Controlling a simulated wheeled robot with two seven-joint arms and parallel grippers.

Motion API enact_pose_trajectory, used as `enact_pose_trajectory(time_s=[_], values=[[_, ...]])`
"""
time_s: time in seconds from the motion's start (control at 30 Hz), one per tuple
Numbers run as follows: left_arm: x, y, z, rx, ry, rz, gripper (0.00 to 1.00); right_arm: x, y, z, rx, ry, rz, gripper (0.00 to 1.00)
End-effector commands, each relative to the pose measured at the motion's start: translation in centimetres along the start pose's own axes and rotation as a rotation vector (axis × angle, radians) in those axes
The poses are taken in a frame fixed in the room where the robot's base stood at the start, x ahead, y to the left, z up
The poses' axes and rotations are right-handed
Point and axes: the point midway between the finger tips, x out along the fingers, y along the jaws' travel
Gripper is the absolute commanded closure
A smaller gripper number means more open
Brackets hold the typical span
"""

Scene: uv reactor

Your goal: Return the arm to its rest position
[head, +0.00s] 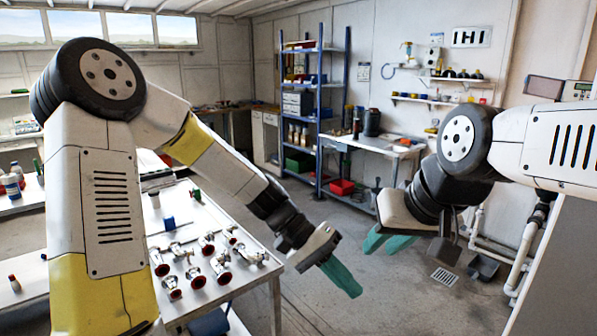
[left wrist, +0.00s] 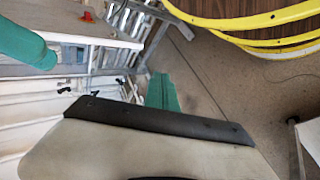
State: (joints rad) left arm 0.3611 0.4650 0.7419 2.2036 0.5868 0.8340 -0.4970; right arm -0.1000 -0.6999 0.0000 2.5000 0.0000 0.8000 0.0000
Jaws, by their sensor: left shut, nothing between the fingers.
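My left gripper (head: 342,278) hangs in the air in the head view, just right of the white table's right edge. Its teal fingers are together with nothing held, and they also show in the left wrist view (left wrist: 161,92). The left arm comes in from the left and is bent, reaching forward and down beside the table. My right gripper (head: 388,243) is higher and further right, over bare floor. Its two teal fingers point down-left with a gap between them, and I see nothing in them.
A white table (head: 262,272) at left holds several metal fittings with red flanges (head: 171,284). A blue shelf rack (head: 319,120) and a workbench (head: 375,146) stand at the back. White pipes (head: 526,245) run at right.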

Motion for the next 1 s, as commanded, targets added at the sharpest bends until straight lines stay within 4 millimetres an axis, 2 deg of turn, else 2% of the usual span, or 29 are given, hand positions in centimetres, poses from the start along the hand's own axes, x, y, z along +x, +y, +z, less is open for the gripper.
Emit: enact_pose_trajectory(time_s=[0.13, 0.3, 0.63, 0.8, 1.0], values=[[-3.5, -2.3, 2.1, -0.005, 0.063, -0.251, 1.0, 0.0, 0.0, 0.0, 0.0, 0.0, 0.0, 0.72], [-8.8, -3.6, 4.5, -0.022, 0.181, -0.479, 1.0, 0.0, 0.0, 0.0, 0.0, 0.0, 0.0, 0.72], [-19.2, -2.9, 10.9, -0.057, 0.517, -0.744, 1.0, 0.0, 0.0, 0.0, 0.0, 0.0, 0.0, 0.72], [-22.3, -2.5, 13.9, -0.07, 0.66, -0.778, 1.0, 0.0, 0.0, 0.0, 0.0, 0.0, 0.0, 0.72], [-23.6, -2.5, 15.4, -0.077, 0.729, -0.783, 1.0, 0.0, 0.0, 0.0, 0.0, 0.0, 0.0, 0.72]])
